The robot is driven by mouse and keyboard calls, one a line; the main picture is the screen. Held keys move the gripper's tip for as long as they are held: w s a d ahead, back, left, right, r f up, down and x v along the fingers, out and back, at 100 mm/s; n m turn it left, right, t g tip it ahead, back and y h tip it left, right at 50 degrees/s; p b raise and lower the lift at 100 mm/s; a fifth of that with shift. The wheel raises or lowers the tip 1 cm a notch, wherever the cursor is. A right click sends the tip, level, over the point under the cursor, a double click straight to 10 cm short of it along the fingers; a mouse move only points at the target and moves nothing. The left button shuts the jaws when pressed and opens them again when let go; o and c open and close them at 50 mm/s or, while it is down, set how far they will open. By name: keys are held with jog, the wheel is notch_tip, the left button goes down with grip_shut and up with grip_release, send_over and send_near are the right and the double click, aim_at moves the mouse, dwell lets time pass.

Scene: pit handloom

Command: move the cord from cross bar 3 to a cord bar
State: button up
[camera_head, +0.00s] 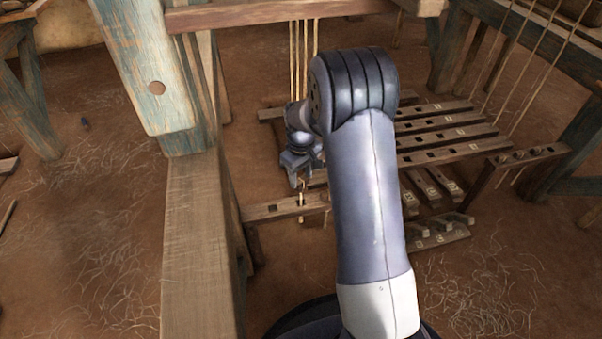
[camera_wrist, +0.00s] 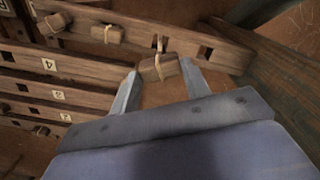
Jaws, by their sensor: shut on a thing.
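My gripper (camera_wrist: 158,77) is shut on a small wooden toggle (camera_wrist: 157,68), with one finger at each side of it. A pale cord (camera_wrist: 160,45) shows just beyond the toggle, at a hole in a wooden bar; I cannot tell whether it is seated there. In the head view my gripper (camera_head: 300,183) points down over the left part of this cord bar (camera_head: 267,212), with the pale cord (camera_head: 301,205) below it. Cross bars lie behind, and the wrist view shows one marked 4 (camera_wrist: 85,69). My arm hides much of the bars in the head view.
Other toggles (camera_wrist: 107,33) sit along the cord bar, and an empty hole (camera_wrist: 205,52) lies to the right of the cord. Yellow cords (camera_head: 305,55) hang behind my arm. A thick loom post (camera_head: 190,240) stands close on the left.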

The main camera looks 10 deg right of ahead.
aim_at(301, 191)
jog(key=shift+f+b, duration=2.35)
jog(key=shift+f, duration=1.7)
jog(key=o, duration=1)
jog(key=shift+o, duration=0.2)
notch_tip(301, 191, up, 11)
jog(key=p, duration=0.5)
